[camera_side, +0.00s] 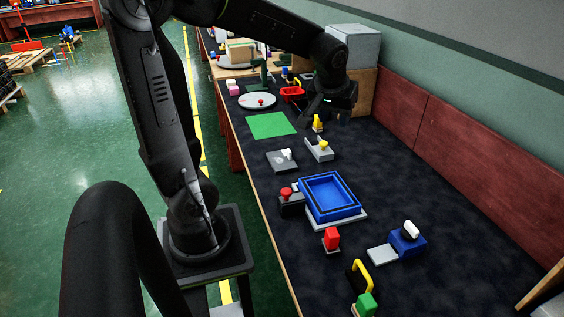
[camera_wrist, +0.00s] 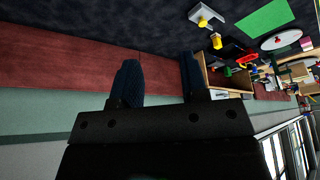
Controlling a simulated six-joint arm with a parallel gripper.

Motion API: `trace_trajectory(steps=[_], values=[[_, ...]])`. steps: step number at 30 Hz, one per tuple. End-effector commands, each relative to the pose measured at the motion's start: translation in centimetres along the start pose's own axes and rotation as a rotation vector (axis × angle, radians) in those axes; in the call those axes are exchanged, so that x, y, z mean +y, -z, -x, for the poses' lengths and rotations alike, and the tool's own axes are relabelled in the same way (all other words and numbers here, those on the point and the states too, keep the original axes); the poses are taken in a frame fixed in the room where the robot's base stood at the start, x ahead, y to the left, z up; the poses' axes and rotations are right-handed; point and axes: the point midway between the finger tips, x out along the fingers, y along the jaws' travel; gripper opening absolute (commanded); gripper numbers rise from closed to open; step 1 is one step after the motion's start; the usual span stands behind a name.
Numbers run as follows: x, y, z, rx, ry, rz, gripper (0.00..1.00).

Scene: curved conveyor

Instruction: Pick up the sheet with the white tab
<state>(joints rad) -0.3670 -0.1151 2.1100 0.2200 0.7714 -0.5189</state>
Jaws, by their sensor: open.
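The sheet with the white tab is a flat grey sheet (camera_side: 277,163) lying on the dark bench top, left of its middle in the side view. Its white tab (camera_side: 287,153) stands up near the right edge. I cannot make it out in the wrist view. My gripper (camera_side: 328,112) is up and to the right of the sheet, above the bench toward the back wall, apart from everything. In the wrist view my gripper (camera_wrist: 162,82) shows two dark fingers spread apart with nothing between them.
A grey holder with a yellow knob (camera_side: 318,150) stands right of the sheet. A yellow piece (camera_side: 317,123) is below my gripper. A green sheet (camera_side: 271,125) lies farther back. A blue tray (camera_side: 331,195) and a red-topped button (camera_side: 287,194) are nearer the camera.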

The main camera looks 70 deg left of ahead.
Motion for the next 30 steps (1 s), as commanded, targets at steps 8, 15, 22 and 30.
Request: trace_trajectory(steps=[8, 15, 22, 30], values=[[-8.4, 8.1, -12.4, -0.025, 0.193, 0.424, 0.40], [-16.0, 9.9, -21.2, -0.024, 0.301, 0.688, 0.40], [-18.6, 9.8, -24.4, -0.021, 0.330, 0.767, 0.40], [-20.0, 9.0, -29.0, -0.024, 0.330, 0.767, 0.40]])
